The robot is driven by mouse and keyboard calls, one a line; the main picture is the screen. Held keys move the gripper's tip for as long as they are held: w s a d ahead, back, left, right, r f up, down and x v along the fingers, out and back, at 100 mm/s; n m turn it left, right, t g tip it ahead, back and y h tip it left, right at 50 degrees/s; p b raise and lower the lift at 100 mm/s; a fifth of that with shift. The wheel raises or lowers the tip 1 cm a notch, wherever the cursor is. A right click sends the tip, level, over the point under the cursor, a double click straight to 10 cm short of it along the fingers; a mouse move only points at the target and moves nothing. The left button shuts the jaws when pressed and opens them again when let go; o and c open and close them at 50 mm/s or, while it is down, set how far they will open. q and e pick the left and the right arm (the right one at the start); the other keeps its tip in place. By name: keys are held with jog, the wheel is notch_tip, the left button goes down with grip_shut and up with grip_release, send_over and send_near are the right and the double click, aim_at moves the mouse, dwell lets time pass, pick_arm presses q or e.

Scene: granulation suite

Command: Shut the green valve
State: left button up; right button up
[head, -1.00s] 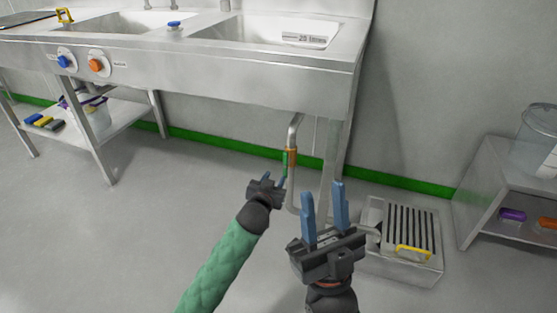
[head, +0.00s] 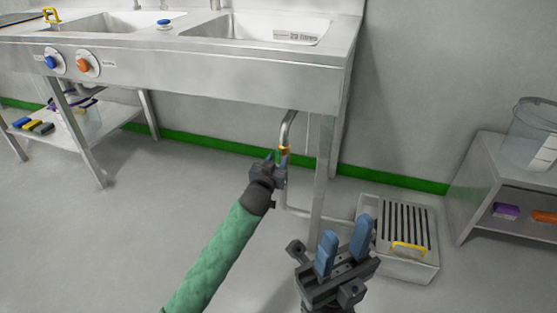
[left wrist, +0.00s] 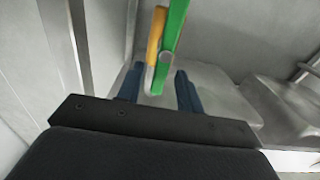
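The green valve lever (left wrist: 172,42) shows large in the left wrist view, next to the orange-yellow valve body (left wrist: 155,45) on the pipe. Its lower end lies between the two blue fingers of my left gripper (left wrist: 161,88), which stand apart with space on both sides. In the head view my left gripper (head: 276,160) is at the valve (head: 284,149) on the vertical pipe under the sink, and hides most of the lever. My right gripper (head: 345,248) is open and empty in front of the drain box.
The steel sink (head: 200,75) stands above the pipe (head: 287,125), and a sink leg (head: 322,180) is just right of it. A grated drain box (head: 400,270) with a yellow handle sits on the floor at right. A shelf unit (head: 480,170) stands further right.

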pick_arm(q)
jog(key=shift+x, duration=0.95)
jog(key=shift+c, duration=0.3)
grip_shut()
